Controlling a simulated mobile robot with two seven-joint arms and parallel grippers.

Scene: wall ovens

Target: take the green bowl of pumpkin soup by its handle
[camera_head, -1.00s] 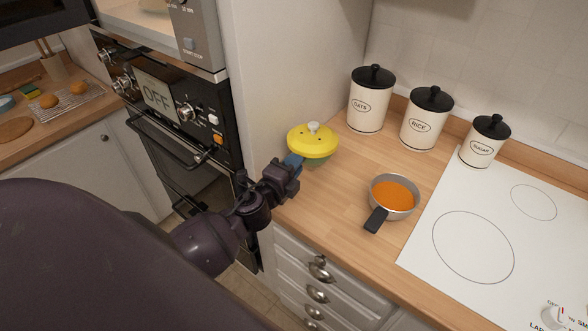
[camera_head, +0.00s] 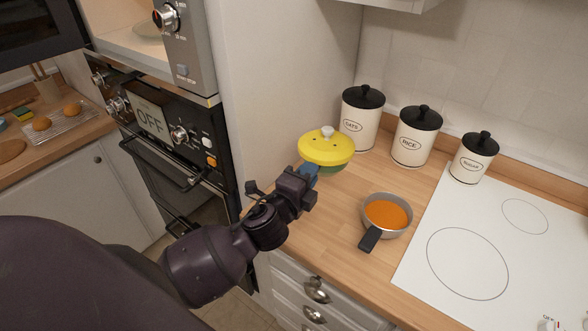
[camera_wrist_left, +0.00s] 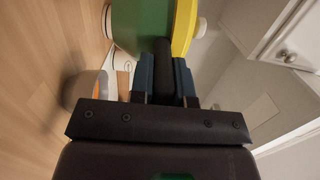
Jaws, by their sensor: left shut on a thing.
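The green bowl (camera_head: 328,169) is mostly hidden under its yellow lid (camera_head: 328,148) with a pale knob, so its contents do not show. It hangs near the back left of the wooden counter and looks raised above it. My left gripper (camera_head: 308,172) is shut on the bowl's handle from the left. In the left wrist view the blue fingers (camera_wrist_left: 164,78) close around the dark handle (camera_wrist_left: 163,50). The green bowl side (camera_wrist_left: 138,20) and yellow lid edge (camera_wrist_left: 184,28) are just beyond. My right gripper is not in view.
A steel pan (camera_head: 364,207) of orange soup (camera_head: 387,215) stands on the counter to the right, handle toward the front. Oats (camera_head: 361,122), rice (camera_head: 410,145) and sugar (camera_head: 468,165) canisters line the wall. A white hob (camera_head: 500,240) is at right, ovens (camera_head: 165,140) at left.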

